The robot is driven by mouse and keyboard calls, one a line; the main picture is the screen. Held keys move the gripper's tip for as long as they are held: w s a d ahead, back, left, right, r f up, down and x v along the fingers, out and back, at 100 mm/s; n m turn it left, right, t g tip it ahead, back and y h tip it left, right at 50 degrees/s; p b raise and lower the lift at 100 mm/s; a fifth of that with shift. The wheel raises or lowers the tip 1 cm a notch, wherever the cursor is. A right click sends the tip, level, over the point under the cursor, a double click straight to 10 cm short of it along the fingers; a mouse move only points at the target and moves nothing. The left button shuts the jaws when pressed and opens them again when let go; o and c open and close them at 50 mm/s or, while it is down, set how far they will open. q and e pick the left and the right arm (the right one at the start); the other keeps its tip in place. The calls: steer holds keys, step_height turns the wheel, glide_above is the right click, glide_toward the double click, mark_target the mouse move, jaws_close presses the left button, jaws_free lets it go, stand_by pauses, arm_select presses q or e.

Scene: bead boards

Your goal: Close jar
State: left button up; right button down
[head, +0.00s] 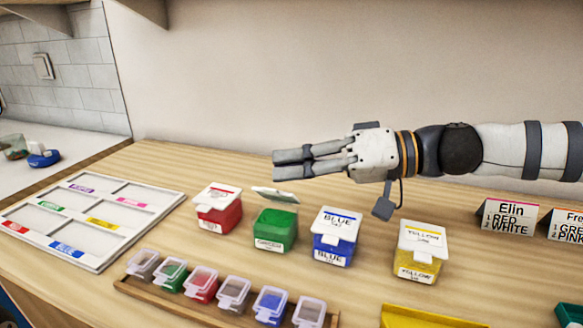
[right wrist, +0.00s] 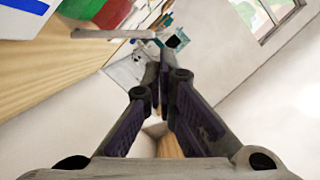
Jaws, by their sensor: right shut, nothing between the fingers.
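A green jar (head: 275,229) stands on the wooden table with its lid (head: 275,194) raised open above it. A red jar (head: 217,215) is to its left, and a blue jar (head: 334,247) and a yellow jar (head: 417,262) are to its right; their lids look down or nearly so. My right gripper (head: 277,164) reaches in from the right, above and behind the green jar's lid, apart from it. It is shut and empty. In the right wrist view, its fingers (right wrist: 162,75) show close together, with the green jar (right wrist: 84,9) at the top left. My left gripper is not in view.
A row of small clear-lidded boxes (head: 234,293) sits in a wooden rack in front of the jars. A white sorting board (head: 135,226) lies at left. Name cards (head: 510,217) stand at right. A yellow tray (head: 420,319) is at the front right.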

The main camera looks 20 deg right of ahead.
mark_target(277, 190)
steer(key=shift+s+a+f, duration=0.1)
steer(key=shift+f, duration=0.1)
steer(key=shift+s+a+f+n, duration=0.2)
steer(key=shift+s+n, duration=0.15)
steer(key=shift+n, duration=0.25)
steer(key=s+n, duration=0.1)
steer(key=a+f+n+t+h, duration=0.1)
steer(key=shift+s+a+f+n, duration=0.1)
steer(key=shift+s+n, duration=0.2)
steer(key=shift+s, duration=0.1)
steer(key=shift+s+a+f+b, duration=0.2)
steer(key=shift+s+f+b, duration=0.15)
steer(key=shift+f, duration=0.15)
steer(key=shift+s+a+f+b, duration=0.2)
steer(key=shift+s+f, duration=0.1)
steer(key=shift+f, duration=0.2)
stand_by(0.4)
